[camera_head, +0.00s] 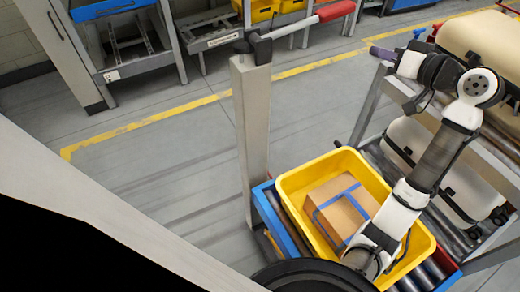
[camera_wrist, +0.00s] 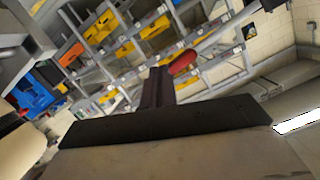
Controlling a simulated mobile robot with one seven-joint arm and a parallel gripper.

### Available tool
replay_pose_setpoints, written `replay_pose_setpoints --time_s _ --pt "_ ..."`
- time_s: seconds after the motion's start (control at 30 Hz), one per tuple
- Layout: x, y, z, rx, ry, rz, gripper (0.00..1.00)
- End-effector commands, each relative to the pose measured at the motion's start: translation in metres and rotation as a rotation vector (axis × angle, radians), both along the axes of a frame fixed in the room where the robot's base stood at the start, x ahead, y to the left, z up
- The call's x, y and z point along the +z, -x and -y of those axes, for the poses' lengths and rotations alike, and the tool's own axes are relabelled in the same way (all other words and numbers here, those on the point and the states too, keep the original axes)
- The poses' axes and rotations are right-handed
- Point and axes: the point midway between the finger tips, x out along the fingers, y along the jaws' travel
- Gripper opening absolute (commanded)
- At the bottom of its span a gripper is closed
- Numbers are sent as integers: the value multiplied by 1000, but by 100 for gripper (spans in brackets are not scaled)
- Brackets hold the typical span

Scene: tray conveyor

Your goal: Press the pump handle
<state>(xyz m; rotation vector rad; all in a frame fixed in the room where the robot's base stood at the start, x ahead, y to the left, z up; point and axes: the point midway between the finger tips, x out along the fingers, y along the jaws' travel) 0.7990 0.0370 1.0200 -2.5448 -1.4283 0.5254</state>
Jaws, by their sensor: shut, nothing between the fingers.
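The pump handle is a lever with a red grip (camera_head: 336,11) at the end of a grey rod. It pivots on a dark bracket on top of a grey post (camera_head: 252,130) and slopes up to the right. My gripper (camera_head: 373,50) is to the right of the handle and lower in the head view, apart from the grip in that picture. In the wrist view the dark fingers (camera_wrist: 158,76) are together and empty. The red grip (camera_wrist: 183,62) shows just right of the fingertips; I cannot tell the distance between them.
A yellow tray (camera_head: 290,190) with a blue-strapped cardboard box (camera_head: 340,208) stands on the roller conveyor (camera_head: 267,212) beside the post. Shelves with yellow bins (camera_head: 263,10) stand at the back. Beige cases (camera_head: 480,45) are at right. The floor left of the post is clear.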

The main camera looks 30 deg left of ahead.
Motion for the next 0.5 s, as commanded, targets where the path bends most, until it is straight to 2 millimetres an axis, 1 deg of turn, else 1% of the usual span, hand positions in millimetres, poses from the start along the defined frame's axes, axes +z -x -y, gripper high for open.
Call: replay_pose_setpoints --time_s 0.23,0.3,0.37,0.47,0.5 --pt "0 0 0 0 0 1 0" --pt "6 0 -2 0 10 14 0" --pt "18 -1 -5 1 32 45 0" --pt "50 -2 -15 3 92 131 0" --pt "64 -2 -20 3 120 171 0"
